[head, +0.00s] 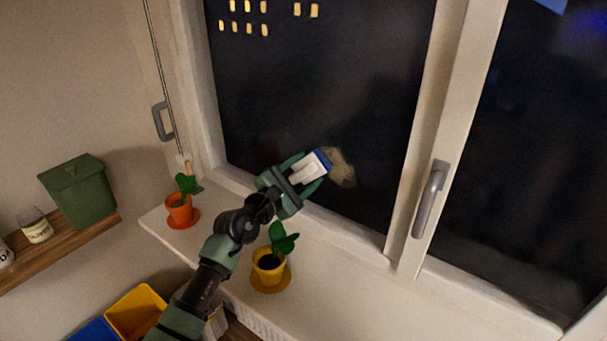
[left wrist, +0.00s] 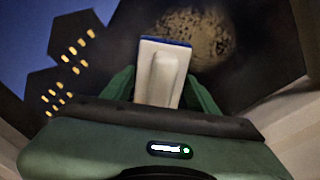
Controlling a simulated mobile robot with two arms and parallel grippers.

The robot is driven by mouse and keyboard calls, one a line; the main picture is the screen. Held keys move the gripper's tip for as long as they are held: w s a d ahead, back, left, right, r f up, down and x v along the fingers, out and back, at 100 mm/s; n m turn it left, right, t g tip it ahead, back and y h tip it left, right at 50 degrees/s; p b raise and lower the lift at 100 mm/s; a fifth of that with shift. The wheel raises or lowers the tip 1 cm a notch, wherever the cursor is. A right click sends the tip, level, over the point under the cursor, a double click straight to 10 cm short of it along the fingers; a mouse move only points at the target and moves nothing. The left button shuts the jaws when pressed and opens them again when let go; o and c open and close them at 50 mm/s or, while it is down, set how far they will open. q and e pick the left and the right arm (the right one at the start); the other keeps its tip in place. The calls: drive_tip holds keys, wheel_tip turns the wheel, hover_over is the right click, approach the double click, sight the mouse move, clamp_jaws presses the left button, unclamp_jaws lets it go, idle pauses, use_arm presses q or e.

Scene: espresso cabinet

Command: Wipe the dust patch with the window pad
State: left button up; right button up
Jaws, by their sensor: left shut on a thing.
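My left gripper (head: 301,173) is shut on the window pad (head: 312,166), a white block with a blue face. The blue face is turned toward the window pane. The dust patch (head: 342,170) is a brownish smudge low on the left pane, just right of the pad in the head view. In the left wrist view, the pad (left wrist: 162,72) stands between the green fingers and the dust patch (left wrist: 200,38) shows beyond its blue edge. I cannot tell whether the pad touches the glass. My right gripper is not in view.
An orange pot (head: 180,211) and a yellow pot (head: 268,266) with plants stand on the windowsill (head: 350,285), the yellow one close to my left arm. A window handle (head: 430,198) sticks out on the frame. A shelf (head: 60,243) holds a green bin (head: 82,190).

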use_arm(q)
drive_tip(key=shift+w+d, duration=0.2)
drive_tip(key=shift+r, duration=0.1)
